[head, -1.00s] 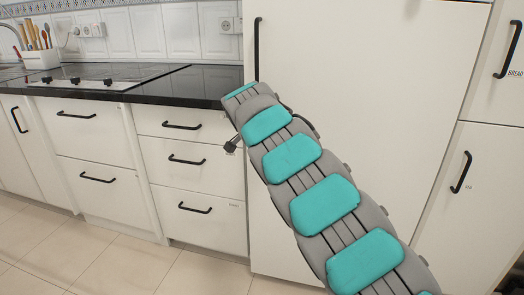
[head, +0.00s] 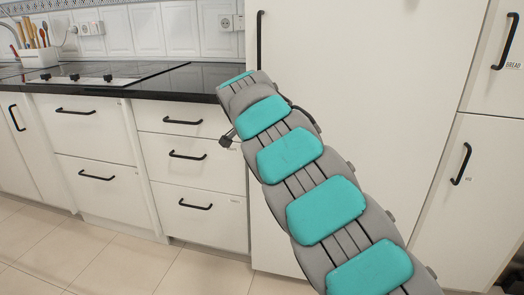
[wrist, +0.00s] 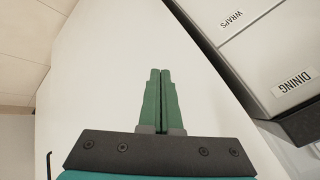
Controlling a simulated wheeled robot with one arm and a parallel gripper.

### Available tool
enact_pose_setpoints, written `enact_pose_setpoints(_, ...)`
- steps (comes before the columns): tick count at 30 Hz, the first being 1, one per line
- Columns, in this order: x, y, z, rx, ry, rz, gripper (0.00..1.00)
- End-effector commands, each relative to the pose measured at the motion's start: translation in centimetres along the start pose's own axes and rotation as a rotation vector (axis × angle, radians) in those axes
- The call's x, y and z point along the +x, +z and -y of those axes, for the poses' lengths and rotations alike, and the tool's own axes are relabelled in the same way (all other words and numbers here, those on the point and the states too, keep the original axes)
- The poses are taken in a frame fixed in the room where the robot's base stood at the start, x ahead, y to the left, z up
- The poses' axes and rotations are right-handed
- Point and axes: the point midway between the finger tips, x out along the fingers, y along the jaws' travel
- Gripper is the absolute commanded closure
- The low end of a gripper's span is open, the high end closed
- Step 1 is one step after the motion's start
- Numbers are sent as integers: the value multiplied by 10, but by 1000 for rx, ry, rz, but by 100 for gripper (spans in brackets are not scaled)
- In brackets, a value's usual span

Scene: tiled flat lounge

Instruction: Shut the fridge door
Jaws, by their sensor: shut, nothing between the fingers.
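The fridge door (head: 365,90) is the large plain white panel right of the counter in the head view, with a long black vertical handle (head: 259,40) near its left edge. It looks about in line with the neighbouring fronts; whether a small gap remains I cannot tell. In the wrist view, the white panel (wrist: 115,60) fills the middle. My gripper (wrist: 160,72) is shut and empty, its green fingers pointing at this panel. I cannot tell whether they touch it. In the head view my arm covers part of the door and the fingers are hidden.
White drawers (head: 190,155) and a black counter (head: 185,82) stand left of the door. A tall cupboard with a black handle (head: 462,164) is at right. The wrist view shows fronts labelled WRAPS (wrist: 232,20) and DINING (wrist: 293,82). Tiled floor (head: 110,262) is clear at front left.

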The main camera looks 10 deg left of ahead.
Motion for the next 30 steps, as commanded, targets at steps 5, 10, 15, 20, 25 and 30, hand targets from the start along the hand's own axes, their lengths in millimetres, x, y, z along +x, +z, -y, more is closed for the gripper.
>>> enact_pose_setpoints(5,-22,6,7,0,2,3,100)
enact_pose_setpoints(10,-45,11,15,-2,3,3,100)
enact_pose_setpoints(15,-66,16,23,-2,3,2,100)
enact_pose_setpoints(20,-76,18,25,-1,8,3,100)
enact_pose_setpoints(25,-80,10,20,-7,21,-5,100)
enact_pose_setpoints(30,-81,-32,-20,-45,103,-34,100)
